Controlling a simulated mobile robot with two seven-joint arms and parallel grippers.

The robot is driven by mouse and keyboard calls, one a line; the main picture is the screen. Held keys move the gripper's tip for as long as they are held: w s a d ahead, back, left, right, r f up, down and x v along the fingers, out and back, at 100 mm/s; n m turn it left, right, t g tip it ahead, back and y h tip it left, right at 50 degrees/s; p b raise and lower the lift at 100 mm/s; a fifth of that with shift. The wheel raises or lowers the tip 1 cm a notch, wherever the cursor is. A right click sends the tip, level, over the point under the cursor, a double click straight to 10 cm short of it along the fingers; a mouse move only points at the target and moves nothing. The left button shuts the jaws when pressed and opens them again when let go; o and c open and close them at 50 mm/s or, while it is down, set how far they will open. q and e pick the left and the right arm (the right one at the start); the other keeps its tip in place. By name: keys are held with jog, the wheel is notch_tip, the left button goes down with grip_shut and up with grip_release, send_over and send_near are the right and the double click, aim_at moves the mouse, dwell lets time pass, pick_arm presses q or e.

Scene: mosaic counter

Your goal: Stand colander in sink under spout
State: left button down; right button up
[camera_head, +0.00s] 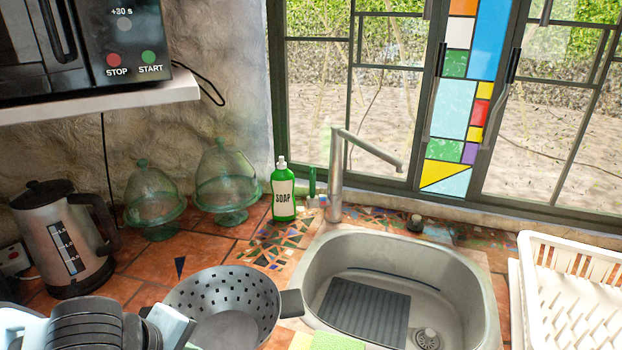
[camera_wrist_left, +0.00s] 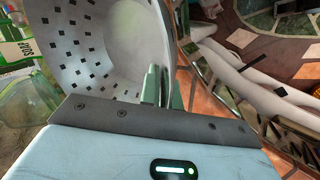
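The grey colander (camera_head: 222,300), with dark square holes and a dark side handle (camera_head: 291,303), is left of the sink, its open side up. My left gripper (camera_head: 182,328) reaches its near left rim. In the left wrist view, the green fingers (camera_wrist_left: 158,85) look closed on the rim of the colander (camera_wrist_left: 95,45), one on each side. Whether the colander touches the counter cannot be told. The metal sink (camera_head: 395,270) is empty apart from a dark ribbed mat (camera_head: 365,308). The spout (camera_head: 372,152) reaches right over its back part. My right gripper is not in view.
A green soap bottle (camera_head: 283,190) and a green-handled brush (camera_head: 313,187) stand behind the sink's left corner. Glass domes (camera_head: 227,180) and a kettle (camera_head: 62,240) stand at left. A white dish rack (camera_head: 575,290) is right of the sink. A green sponge (camera_head: 337,341) lies at its front edge.

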pick_arm(q)
jog(key=m, duration=0.1)
jog(key=m+h, duration=0.1)
jog(key=m, duration=0.1)
jog(key=shift+w+a+r+g, duration=0.35)
jog(key=shift+w+r+g, duration=0.05)
jog(key=m, duration=0.1)
jog(key=m+g+h, duration=0.1)
jog(key=r+m, duration=0.1)
jog(key=shift+w+a+p, duration=0.2)
jog(key=shift+w+p, duration=0.05)
jog(key=shift+p, duration=0.15)
jog(key=m, duration=0.1)
jog(key=r+m+g, duration=0.1)
jog(key=m+g+h, duration=0.1)
jog(key=shift+w+a+r+m, duration=0.25)
jog(key=shift+w+r+m, duration=0.1)
jog(key=shift+r+m, duration=0.05)
jog(key=shift+w+a+r+m+g+p, duration=0.15)
jog(key=shift+r+m+g, duration=0.25)
jog(key=shift+m, duration=0.25)
jog(key=shift+w+a+r+m+g+p, duration=0.15)
jog(key=shift+r+m+g, duration=0.2)
jog(key=shift+m, duration=0.3)
jog(key=shift+s, duration=0.1)
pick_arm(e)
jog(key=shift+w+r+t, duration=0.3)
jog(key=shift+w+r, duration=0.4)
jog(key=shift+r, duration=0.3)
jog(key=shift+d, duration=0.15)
